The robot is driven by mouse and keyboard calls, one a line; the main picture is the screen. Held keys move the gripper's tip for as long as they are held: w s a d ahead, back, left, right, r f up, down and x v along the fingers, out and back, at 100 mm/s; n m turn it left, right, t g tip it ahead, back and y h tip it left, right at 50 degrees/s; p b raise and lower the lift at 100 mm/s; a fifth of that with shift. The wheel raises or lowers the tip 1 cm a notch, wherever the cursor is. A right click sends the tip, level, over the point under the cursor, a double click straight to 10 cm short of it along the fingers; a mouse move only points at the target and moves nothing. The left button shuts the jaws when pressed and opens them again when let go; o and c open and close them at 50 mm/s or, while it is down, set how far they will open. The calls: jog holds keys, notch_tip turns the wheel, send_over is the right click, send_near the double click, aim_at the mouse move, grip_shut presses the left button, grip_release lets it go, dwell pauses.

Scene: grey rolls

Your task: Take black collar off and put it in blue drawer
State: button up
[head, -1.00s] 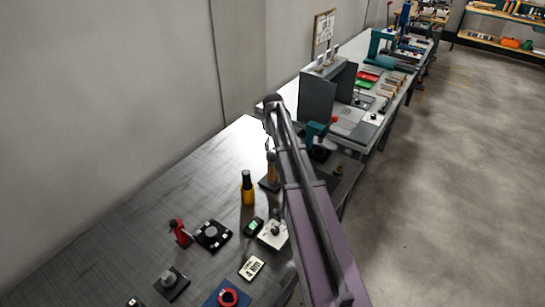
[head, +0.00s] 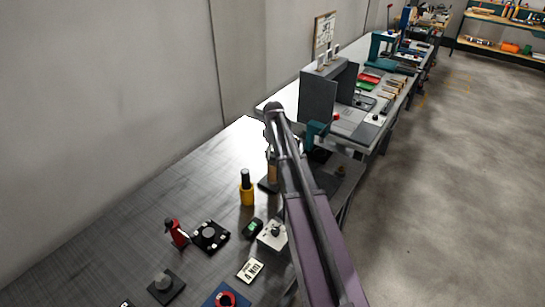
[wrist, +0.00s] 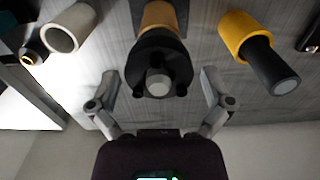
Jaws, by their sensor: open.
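In the wrist view the black collar (wrist: 143,58) sits around a post with a tan body (wrist: 160,15) and a grey round end (wrist: 158,84). My gripper (wrist: 158,76) is open, with one finger on each side of the collar and gaps between. In the head view the tan post (head: 272,172) stands on a dark base on the near bench, partly behind my arm. The collar is not clear there.
A yellow bottle with a black top (head: 246,190) stands left of the post; it also shows in the wrist view (wrist: 240,35). A pale hollow cylinder (wrist: 66,30) is on the other side. A red tool (head: 177,233) and a black plate (head: 210,236) lie nearer. Bare bench lies left.

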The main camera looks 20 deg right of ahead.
dwell(0.4)
jog(key=c, duration=1.1)
jog(key=shift+r, duration=0.25)
notch_tip(320, 180, up, 3)
jog(key=p, duration=0.3)
jog(key=shift+s+r+p, duration=0.1)
jog(key=shift+r+p, duration=0.25)
jog(key=shift+p, duration=0.25)
jog(key=s, duration=1.5)
jog(key=shift+s+d+r+p, duration=0.2)
jog(key=shift+s+r+p, duration=0.2)
jog(key=shift+r, duration=0.05)
jog(key=shift+r, duration=0.2)
